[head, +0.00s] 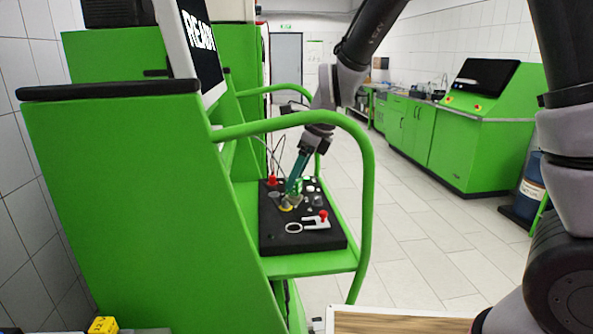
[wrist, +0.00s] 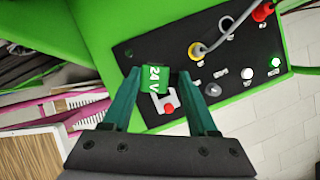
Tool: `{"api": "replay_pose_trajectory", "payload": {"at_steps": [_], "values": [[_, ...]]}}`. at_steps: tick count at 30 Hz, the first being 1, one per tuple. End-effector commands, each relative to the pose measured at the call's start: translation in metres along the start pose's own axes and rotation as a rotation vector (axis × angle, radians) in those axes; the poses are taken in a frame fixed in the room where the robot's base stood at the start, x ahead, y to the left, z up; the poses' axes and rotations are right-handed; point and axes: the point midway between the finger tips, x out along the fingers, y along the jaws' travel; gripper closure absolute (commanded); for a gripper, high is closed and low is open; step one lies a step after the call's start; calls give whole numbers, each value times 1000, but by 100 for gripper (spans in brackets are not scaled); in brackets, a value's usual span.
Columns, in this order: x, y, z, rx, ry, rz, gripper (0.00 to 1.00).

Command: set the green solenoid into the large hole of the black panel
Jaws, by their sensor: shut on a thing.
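The green solenoid (wrist: 155,78), a block marked 24 V, is held between the teal fingers of my gripper (wrist: 158,76) in the wrist view. The black panel (wrist: 130,52) lies beyond it, and the block covers part of a white fork-shaped marking on it. In the head view my gripper (head: 292,190) points down at the black panel (head: 277,241), over its middle. The solenoid is too small to make out clearly there. I cannot tell which opening is the large hole, nor whether the solenoid touches the panel.
A red button (wrist: 168,108) sits beside the solenoid. A curved green rail (head: 367,190) borders the bench. A screen (head: 200,45) stands at the left.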

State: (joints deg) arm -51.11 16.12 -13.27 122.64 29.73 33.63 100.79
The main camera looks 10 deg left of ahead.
Motion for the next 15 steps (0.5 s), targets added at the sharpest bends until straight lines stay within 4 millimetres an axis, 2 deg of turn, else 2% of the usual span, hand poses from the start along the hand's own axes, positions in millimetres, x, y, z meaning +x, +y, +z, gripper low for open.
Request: {"api": "replay_pose_trajectory", "payload": {"at_steps": [15], "values": [[46, -1, -20, 0, 2, 1, 81]]}}
